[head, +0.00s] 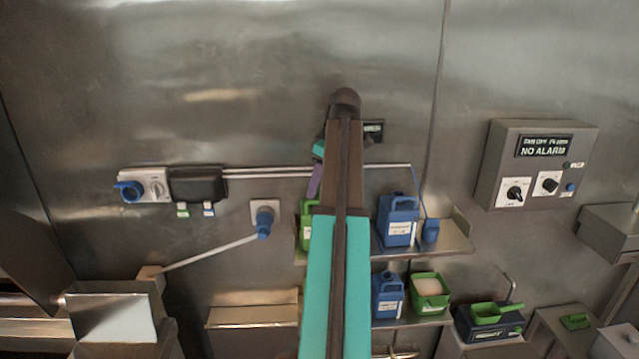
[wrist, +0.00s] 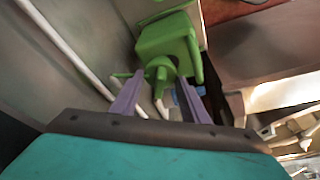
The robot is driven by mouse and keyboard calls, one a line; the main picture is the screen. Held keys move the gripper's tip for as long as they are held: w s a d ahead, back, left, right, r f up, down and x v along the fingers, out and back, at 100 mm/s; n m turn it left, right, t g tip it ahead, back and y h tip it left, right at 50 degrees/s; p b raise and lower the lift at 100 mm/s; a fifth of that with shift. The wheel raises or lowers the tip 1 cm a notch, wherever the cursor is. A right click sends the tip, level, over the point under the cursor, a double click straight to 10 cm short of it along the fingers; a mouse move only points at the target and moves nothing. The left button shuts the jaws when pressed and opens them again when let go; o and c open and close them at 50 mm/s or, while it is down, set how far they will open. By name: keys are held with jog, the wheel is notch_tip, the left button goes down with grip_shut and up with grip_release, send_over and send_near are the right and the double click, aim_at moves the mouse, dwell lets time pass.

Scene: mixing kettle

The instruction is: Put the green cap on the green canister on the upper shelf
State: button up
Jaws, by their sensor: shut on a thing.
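The green canister (head: 305,232) stands on the upper shelf (head: 455,238), largely hidden behind my arm in the head view. In the wrist view the green canister (wrist: 168,38) is just beyond the fingers. My gripper (wrist: 160,80) has its purple fingers on either side of a green piece, the green cap (wrist: 159,69), and is shut on it. The cap overlaps the canister in this view; I cannot tell whether they touch. In the head view my gripper (head: 315,183) shows only a purple finger, just above the canister.
A blue canister (head: 398,220) stands on the upper shelf, right of my arm. Below are a smaller blue canister (head: 387,295) and an open green container (head: 429,292). A pipe (head: 260,172) runs along the wall close to my gripper. A control box (head: 536,165) hangs at right.

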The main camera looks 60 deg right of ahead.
jog(key=o, duration=1.1)
jog(key=o, duration=0.4)
jog(key=shift+f, duration=0.1)
jog(key=shift+s, duration=0.1)
jog(key=shift+v, duration=3.55)
